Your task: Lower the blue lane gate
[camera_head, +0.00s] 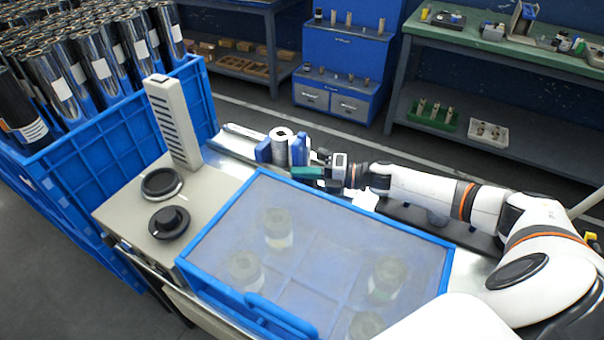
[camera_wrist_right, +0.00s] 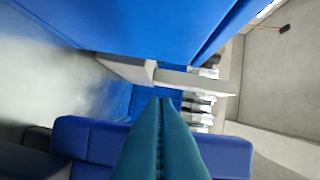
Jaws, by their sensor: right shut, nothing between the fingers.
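Upright blue parts (camera_head: 298,150) stand around a silver roll (camera_head: 281,146) on the machine's far side; I cannot tell for sure which is the blue lane gate. My right gripper (camera_head: 300,172) has teal fingers, shut and empty, just in front of these blue parts. In the right wrist view the shut fingertips (camera_wrist_right: 166,102) point toward a pale grey bar (camera_wrist_right: 190,80) beneath a large blue panel (camera_wrist_right: 150,25). A blue block (camera_wrist_right: 230,153) shows beside the fingers. Contact cannot be told. My left gripper is not in view.
A blue-framed clear cover (camera_head: 330,235) over several rolls lies in front of my right arm. A beige post (camera_head: 172,120) and black round parts (camera_head: 169,222) are on the left. A blue crate (camera_head: 95,175) holds many wrapped rolls. A green workbench (camera_head: 500,50) stands behind.

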